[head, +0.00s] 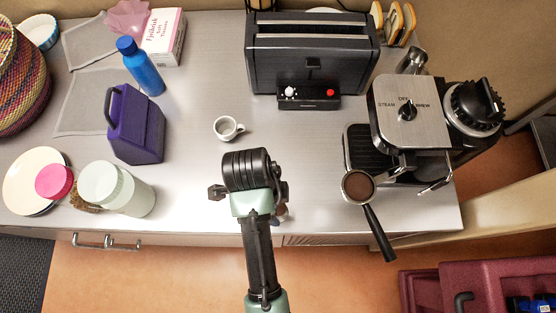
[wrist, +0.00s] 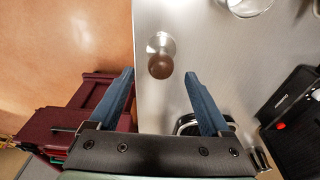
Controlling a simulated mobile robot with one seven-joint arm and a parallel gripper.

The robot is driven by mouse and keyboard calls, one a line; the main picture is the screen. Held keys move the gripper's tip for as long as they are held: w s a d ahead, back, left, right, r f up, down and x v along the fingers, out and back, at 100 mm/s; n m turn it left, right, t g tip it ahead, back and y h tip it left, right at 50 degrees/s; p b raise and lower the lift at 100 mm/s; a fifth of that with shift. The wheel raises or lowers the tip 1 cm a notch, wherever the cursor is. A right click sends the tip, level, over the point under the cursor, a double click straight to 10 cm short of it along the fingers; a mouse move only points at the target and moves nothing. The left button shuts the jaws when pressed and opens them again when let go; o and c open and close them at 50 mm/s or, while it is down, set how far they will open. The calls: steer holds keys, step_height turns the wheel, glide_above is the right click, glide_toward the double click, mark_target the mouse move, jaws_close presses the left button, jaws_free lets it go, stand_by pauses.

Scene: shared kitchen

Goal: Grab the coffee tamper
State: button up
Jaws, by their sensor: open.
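The coffee tamper (wrist: 161,58) stands near the counter's front edge in the wrist view, with a shiny metal base and a brown rounded handle. My gripper (wrist: 160,74) is open, with its two blue fingers spread on either side of the view. The tamper lies between and slightly beyond the fingertips in the picture; no contact shows. In the head view my gripper (head: 247,190) hangs over the counter's front edge, with its fingers largely hidden. A small brownish bit beside it may be the tamper, mostly hidden.
A white cup (head: 228,128) stands behind my gripper. The toaster (head: 312,55) is at the back, and the coffee machine (head: 405,110) with its portafilter (head: 358,187) stands to the right. A purple container (head: 135,125) is to the left. Counter around the cup is clear.

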steer(key=shift+d+f+p, duration=0.15)
steer(key=shift+f+p, duration=0.25)
steer(key=shift+f, duration=1.35)
steer(key=shift+d+f+p, duration=0.15)
steer(key=shift+f+p, duration=0.2)
steer(key=shift+f, duration=1.4)
steer(key=shift+w, duration=0.1)
jaws_close()
